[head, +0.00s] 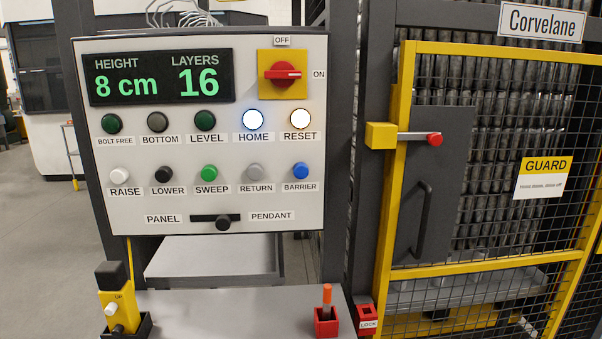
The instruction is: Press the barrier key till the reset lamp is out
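The blue barrier key (300,171) is at the right end of the lower button row on the control panel (270,215). Its label BARRIER is below it. The reset lamp (300,119) above it glows white with an orange rim, so it is lit. The home lamp (253,119) beside it also glows white, with a blue rim. The display (158,78) reads height 8 cm and layers 16. Neither of my grippers is in view.
The red rotary switch (283,74) points to ON. The PANEL/PENDANT selector (222,223) sits below the keys. A yellow pendant (116,306) and a red key holder (326,322) stand on the shelf (230,305). A yellow-framed mesh guard gate (480,48) is at right.

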